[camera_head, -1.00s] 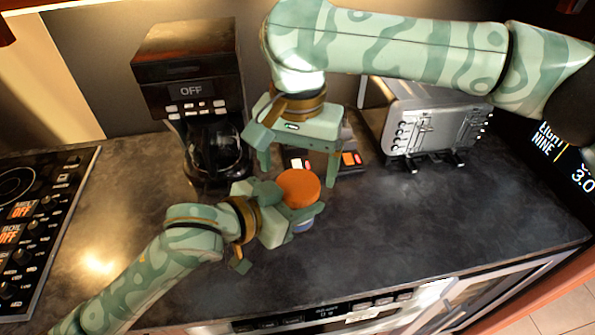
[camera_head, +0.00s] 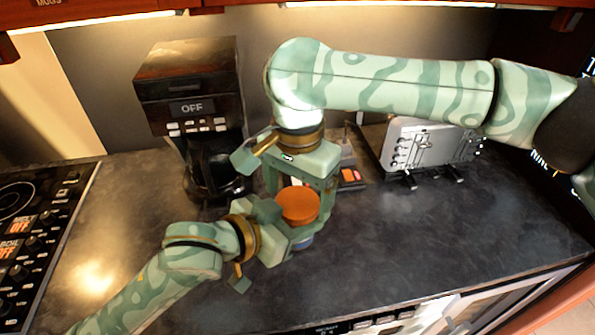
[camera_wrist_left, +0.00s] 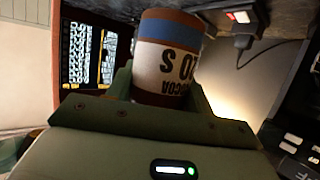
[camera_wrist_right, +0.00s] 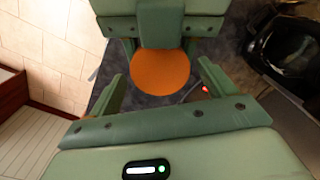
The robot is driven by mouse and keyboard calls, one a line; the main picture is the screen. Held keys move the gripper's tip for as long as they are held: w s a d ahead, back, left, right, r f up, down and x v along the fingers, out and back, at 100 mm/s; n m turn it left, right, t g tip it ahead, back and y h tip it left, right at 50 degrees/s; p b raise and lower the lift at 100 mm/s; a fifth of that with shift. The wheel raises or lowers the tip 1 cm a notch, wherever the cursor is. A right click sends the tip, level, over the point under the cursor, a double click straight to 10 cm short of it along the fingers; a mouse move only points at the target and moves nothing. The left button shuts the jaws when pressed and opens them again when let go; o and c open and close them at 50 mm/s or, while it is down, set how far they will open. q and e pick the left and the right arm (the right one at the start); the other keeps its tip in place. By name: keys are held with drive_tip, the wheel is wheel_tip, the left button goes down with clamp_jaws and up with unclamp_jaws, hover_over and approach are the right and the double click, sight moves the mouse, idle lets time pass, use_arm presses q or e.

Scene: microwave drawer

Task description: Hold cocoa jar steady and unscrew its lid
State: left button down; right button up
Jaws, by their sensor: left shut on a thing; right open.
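The cocoa jar (camera_wrist_left: 167,62) is a pale cylinder with a blue band and the word COCOA. Its orange lid (camera_head: 298,205) faces up in the head view and also shows in the right wrist view (camera_wrist_right: 160,73). My left gripper (camera_head: 290,228) is shut on the jar's body from the left, below the lid. My right gripper (camera_head: 300,195) points down over the lid, its fingers open on either side of it. In the right wrist view the lid lies beyond the fingertips, with a gap on both sides. Most of the jar's body is hidden in the head view.
A coffee maker (camera_head: 190,85) with a glass carafe stands behind on the left. A silver toaster (camera_head: 430,143) stands at the back right. A stove (camera_head: 35,230) is at far left. The dark counter (camera_head: 420,240) is clear at front right.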

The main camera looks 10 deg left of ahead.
drive_tip(key=shift+f, duration=0.4)
drive_tip(key=c, duration=1.1)
drive_tip(key=o, duration=1.1)
